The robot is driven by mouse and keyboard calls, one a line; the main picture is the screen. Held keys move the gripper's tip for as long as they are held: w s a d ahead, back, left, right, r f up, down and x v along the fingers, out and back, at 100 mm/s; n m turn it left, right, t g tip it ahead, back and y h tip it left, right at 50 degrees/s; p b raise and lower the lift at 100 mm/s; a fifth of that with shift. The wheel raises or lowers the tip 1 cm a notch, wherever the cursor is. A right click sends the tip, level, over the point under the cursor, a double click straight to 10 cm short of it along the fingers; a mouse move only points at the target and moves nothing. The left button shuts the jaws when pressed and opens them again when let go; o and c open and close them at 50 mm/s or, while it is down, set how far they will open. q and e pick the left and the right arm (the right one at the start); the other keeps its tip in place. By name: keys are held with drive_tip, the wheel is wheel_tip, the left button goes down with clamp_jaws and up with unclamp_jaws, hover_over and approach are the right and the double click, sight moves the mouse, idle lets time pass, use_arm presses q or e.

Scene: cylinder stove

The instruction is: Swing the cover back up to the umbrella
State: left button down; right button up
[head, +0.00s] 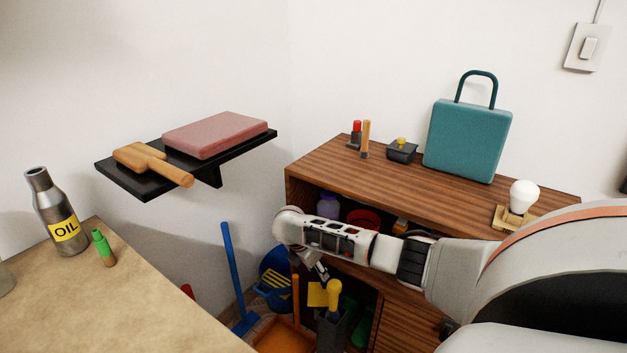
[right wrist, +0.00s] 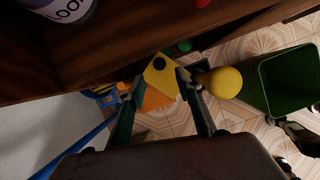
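A flat yellow plate with a dark round spot (right wrist: 160,74) looks like the cover; the same plate shows in the head view (head: 317,294) beside a round yellow knob (head: 334,288). The knob also shows in the right wrist view (right wrist: 225,82). It tops something upright at a dark grey holder (head: 331,329); I cannot tell whether this is the umbrella. My right gripper (right wrist: 160,88) is open, its two fingers apart with the plate seen between them; contact is unclear. In the head view the right gripper (head: 321,272) hangs just above the plate. My left gripper is out of view.
A wooden cabinet (head: 400,183) stands close behind my right arm. On the floor are a blue broom (head: 236,280), an orange pan (head: 283,335) and a green bin (right wrist: 289,80). A black wall shelf (head: 133,178) and a table (head: 100,310) are at left.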

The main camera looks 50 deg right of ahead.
drive_tip(key=shift+v, duration=1.95)
drive_tip(key=shift+s, duration=0.1)
